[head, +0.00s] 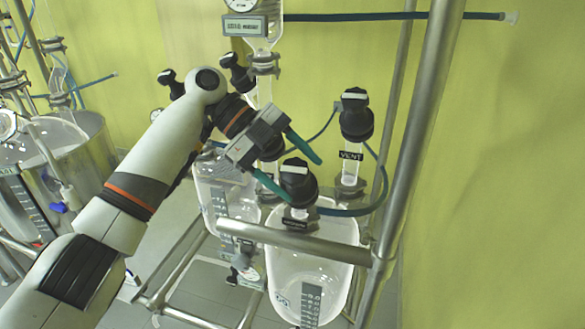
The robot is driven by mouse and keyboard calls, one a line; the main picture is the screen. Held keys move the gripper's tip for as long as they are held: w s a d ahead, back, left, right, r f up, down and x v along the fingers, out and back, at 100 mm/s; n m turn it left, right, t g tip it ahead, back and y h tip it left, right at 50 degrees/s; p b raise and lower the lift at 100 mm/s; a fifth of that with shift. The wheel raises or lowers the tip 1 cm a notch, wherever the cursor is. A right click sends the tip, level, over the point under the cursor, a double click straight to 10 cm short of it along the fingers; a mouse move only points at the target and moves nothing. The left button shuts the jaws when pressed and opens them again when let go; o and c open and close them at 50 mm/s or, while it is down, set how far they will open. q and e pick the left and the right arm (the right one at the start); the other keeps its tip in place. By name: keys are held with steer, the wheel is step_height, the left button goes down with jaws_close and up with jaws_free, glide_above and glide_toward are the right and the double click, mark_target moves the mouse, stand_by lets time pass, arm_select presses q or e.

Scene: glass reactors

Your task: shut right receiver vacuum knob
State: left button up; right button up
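The right receiver (312,262) is a clear glass vessel at the lower right of the head view. A black knob (298,184) with a light top mark stands above it, over a small dark label (297,223) too small to read. I take this as its vacuum knob. My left gripper (305,181) has two teal fingers, spread apart. One finger is above the knob's top and the other is at its left side. The knob is at the fingertips, and I cannot tell whether they touch it. My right gripper is not in view.
A black knob (355,114) labelled VENT stands on a glass neck to the right. A steel rail (290,240) crosses in front of the receiver, and a steel post (418,130) rises at right. Another glass receiver (222,190) is behind my arm. A dark hose (375,190) loops nearby.

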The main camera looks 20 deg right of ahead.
mark_target(287, 165)
arm_select(q)
steer(key=b+v, duration=0.2)
steer(key=v, duration=0.4)
steer(key=shift+w+a+r, duration=0.1)
steer(key=shift+w+a, duration=0.1)
steer(key=v, duration=0.5)
steer(key=shift+w+a+r+p, duration=0.1)
steer(key=shift+a+r+p, duration=0.1)
steer(key=shift+p, duration=0.1)
